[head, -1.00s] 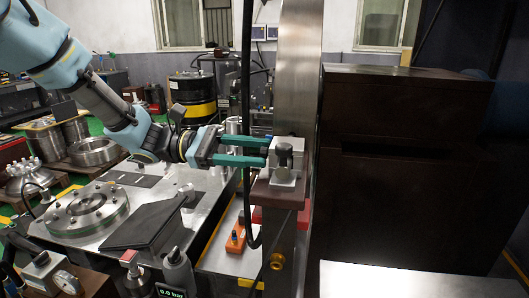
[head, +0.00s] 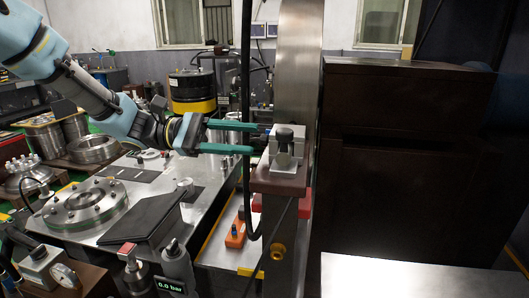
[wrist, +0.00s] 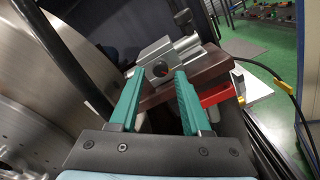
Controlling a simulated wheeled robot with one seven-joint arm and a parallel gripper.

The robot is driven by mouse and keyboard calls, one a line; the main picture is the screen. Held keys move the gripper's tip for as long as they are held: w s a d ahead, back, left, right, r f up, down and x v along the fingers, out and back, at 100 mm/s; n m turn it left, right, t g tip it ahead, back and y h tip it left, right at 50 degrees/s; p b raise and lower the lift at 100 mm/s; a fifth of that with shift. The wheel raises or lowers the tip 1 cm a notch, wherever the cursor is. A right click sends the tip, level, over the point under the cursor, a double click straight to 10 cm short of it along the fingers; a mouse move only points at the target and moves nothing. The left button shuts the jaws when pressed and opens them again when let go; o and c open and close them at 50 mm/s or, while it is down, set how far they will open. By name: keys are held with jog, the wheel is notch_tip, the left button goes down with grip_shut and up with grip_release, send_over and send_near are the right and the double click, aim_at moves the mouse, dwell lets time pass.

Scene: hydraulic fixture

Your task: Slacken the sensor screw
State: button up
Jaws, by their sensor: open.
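A grey metal sensor block (head: 286,150) sits on a brown bracket on the upright post, with a dark round-topped knob (head: 284,135) on top. A small dark part (head: 262,139) sticks out of the block's left side, toward my gripper. I cannot tell for sure which of these is the sensor screw. My gripper (head: 254,138) is open, its two teal fingers pointing at the block's left side, with nothing held. In the wrist view the block (wrist: 152,54) shows just beyond the fingertips (wrist: 158,73), with a dark round spot facing the gap.
A tall metal column (head: 300,60) stands right behind the block. A black hose (head: 247,80) hangs close to the fingers. An orange box (head: 235,234) lies below on a plate. A steel bench with a round flange (head: 84,205) is at left.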

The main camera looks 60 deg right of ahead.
aim_at(266, 140)
jog(key=m+b, duration=0.1)
jog(key=f+m+b, duration=0.1)
jog(key=m, duration=0.1)
jog(key=shift+b, duration=0.4)
jog(key=shift+r+m, duration=0.4)
jog(key=shift+m, duration=0.2)
jog(key=shift+s, duration=0.15)
jog(key=shift+x, duration=1.1)
grip_shut()
jog(key=shift+r, duration=0.15)
